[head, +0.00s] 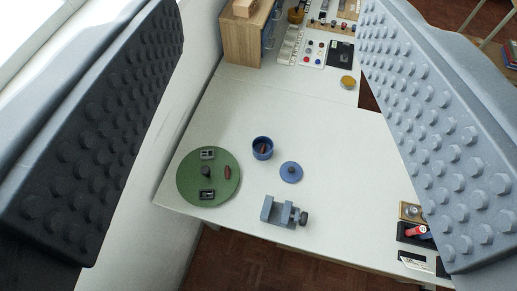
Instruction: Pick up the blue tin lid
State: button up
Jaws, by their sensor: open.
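The blue tin lid (291,173) lies flat on the white table. It is round with a small darker knob in its middle. The open blue tin (262,149) stands just to its upper left, with a dark reddish thing inside. My gripper (272,265) is open, with its two studded fingers at the left and right of the picture. The lid shows in the gap between the fingers, well beyond them and touching neither. Nothing is held.
A green round mat (187,185) with several small parts lies left of the tin. A grey vise (280,212) stands below the lid near the table edge. Small trays (415,234) sit at the lower right. A wooden cabinet (240,38) stands at the back. The table's middle is clear.

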aim_at(290, 172)
jog(key=u, duration=1.6)
jog(key=k, duration=0.4)
jog(key=z, duration=1.6)
